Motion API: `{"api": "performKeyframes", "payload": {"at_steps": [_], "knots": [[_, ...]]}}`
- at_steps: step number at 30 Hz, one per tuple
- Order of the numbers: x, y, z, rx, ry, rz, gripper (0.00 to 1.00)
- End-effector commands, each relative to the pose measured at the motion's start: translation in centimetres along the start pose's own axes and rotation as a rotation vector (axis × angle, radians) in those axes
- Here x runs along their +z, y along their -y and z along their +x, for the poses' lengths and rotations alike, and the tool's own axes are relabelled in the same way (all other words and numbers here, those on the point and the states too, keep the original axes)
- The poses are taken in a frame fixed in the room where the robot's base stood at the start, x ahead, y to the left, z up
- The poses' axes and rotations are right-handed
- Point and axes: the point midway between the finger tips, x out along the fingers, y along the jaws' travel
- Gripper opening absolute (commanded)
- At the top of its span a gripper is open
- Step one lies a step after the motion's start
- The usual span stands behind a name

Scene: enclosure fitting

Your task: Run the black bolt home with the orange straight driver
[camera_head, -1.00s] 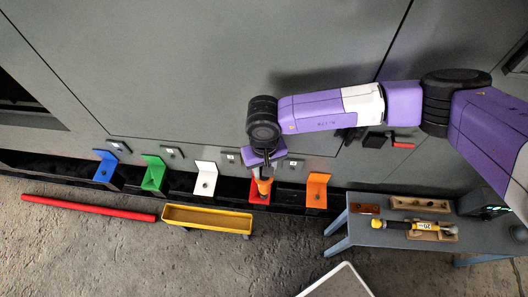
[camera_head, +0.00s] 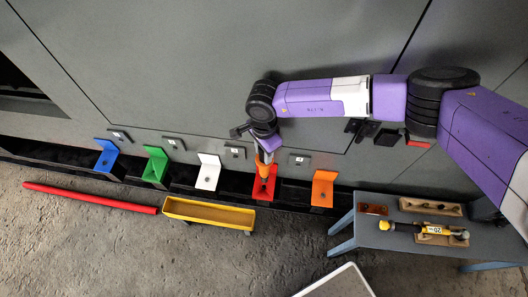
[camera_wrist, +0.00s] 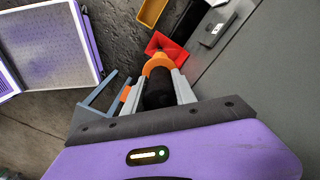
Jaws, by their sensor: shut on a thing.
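My gripper (camera_head: 263,158) is shut on the orange straight driver (camera_head: 263,168) above the red bracket (camera_head: 270,187). In the wrist view, the fingers of my gripper (camera_wrist: 156,92) close on both sides of the driver's black part (camera_wrist: 159,88). The driver's orange part (camera_wrist: 158,62) points at the red bracket (camera_wrist: 163,45) beyond it. The driver's tip is partly hidden, and I cannot tell whether it touches anything. The black bolt cannot be made out; a small dark spot shows on the red bracket's base.
Blue (camera_head: 106,157), green (camera_head: 155,166), white (camera_head: 208,173) and orange (camera_head: 323,188) brackets line the same dark rail. A yellow trough (camera_head: 208,214) and a red bar (camera_head: 90,198) lie in front. A grey bench (camera_head: 372,236) with a yellow-black tool (camera_head: 423,228) stands right.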

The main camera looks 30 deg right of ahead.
Motion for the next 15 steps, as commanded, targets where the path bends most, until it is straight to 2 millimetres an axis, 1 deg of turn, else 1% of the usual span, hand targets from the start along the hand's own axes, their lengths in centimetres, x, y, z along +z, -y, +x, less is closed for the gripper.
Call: {"api": "performKeyframes", "payload": {"at_steps": [5, 15], "knots": [[0.0, 0.1, 0.5, -0.002, 0.001, -0.001, 0.0], [0.0, 0.1, 2.5, -0.002, 0.002, -0.002, 0.0]]}}
